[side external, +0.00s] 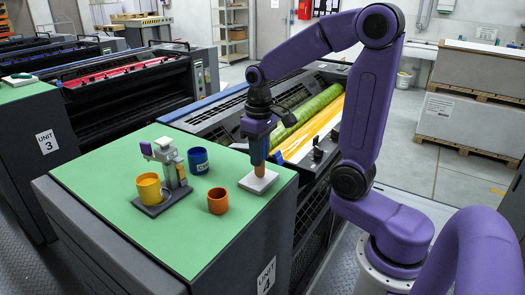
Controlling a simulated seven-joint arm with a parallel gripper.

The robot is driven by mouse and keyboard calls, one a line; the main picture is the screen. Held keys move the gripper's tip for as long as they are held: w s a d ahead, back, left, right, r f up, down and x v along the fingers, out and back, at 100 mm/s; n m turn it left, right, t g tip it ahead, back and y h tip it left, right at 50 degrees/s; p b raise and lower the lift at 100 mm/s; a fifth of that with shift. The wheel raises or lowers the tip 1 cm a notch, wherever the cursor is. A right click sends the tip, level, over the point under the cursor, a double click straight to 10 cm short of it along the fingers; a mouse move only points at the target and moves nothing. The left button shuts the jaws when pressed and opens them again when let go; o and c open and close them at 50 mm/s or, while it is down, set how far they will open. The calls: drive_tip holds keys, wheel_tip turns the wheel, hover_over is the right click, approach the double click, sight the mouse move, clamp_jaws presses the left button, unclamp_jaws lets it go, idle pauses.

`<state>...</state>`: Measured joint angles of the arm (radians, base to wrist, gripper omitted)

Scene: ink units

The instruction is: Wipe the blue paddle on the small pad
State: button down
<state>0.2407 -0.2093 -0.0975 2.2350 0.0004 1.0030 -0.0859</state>
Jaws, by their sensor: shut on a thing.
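My gripper (258,138) is above the right part of the green top, pointing down. It is shut on the blue paddle (258,153), which is upright. The paddle's lower end looks orange-brown. This end is at the small white pad (252,184), at its upper middle; whether it touches or hovers just above is too small to tell. The pad lies flat near the right edge of the green top. The fingers partly hide the upper paddle.
A yellow cup (148,188) sits on a dark-based grey stand (168,152). A blue cup (198,162) and an orange cup (218,201) stand between it and the pad. The front of the green top (190,250) is clear. Press rollers (313,125) lie behind the pad.

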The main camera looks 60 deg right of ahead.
drive_tip(key=shift+a, duration=1.75)
drive_tip(key=shift+d, duration=3.25)
drive_tip(key=shift+a+f, duration=0.1)
drive_tip(key=shift+a, duration=3.15)
wheel_tip(320, 180, up, 6)
